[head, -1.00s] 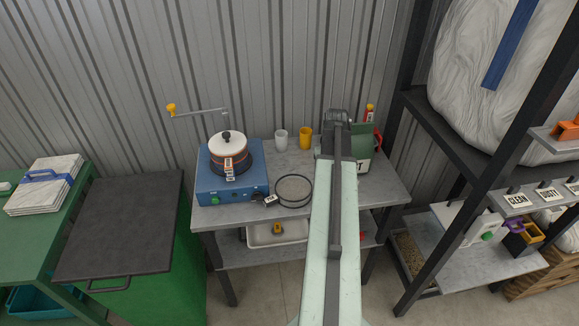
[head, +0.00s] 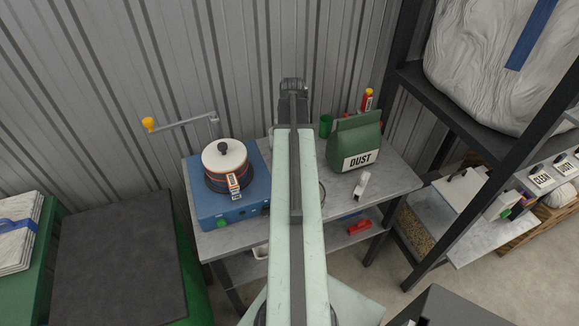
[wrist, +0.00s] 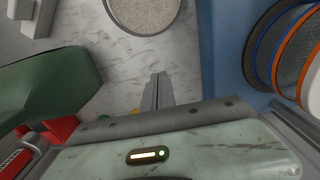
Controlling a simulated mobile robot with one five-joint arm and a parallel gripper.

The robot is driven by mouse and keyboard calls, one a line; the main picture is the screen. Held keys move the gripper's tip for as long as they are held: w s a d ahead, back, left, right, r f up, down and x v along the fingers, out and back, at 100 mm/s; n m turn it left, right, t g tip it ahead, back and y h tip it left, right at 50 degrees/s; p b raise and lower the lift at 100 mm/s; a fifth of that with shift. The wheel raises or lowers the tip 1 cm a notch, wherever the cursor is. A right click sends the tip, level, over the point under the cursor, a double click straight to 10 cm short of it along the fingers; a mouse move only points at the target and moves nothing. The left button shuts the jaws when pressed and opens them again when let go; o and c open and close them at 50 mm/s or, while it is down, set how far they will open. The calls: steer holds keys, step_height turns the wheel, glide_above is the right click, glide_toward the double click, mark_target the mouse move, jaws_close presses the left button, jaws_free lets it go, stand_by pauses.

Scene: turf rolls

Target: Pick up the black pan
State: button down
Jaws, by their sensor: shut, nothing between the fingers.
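No thing is plainly a black pan. The nearest match is a shallow round dish with a thin black rim and grey speckled inside, partly in the wrist view (wrist: 143,14) at the top edge; in the head view my arm hides all but a sliver of its rim (head: 321,194). My gripper (wrist: 158,88) is shut and empty over the bench, between the hot plate and the green bag, apart from the dish.
The green DUST bag (head: 357,141) stands on the grey bench (head: 398,182), with a green cup (head: 326,125) behind and a small white item (head: 361,185) in front. A crank with a yellow knob (head: 148,124) juts out behind the hot plate. A black shelf frame (head: 470,165) stands at right.

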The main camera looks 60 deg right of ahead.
step_height(320, 180, down, 11)
steer(key=b, duration=1)
steer(key=shift+s+r+b, duration=0.15)
steer(key=shift+b, duration=0.15)
steer(key=s+a, duration=0.2)
steer(key=s, duration=0.1)
steer(key=shift+s+a+r+p, duration=0.1)
steer(key=shift+r+p, duration=0.25)
steer(key=shift+r, duration=0.05)
steer(key=shift+s, duration=0.1)
steer(key=shift+a, duration=0.1)
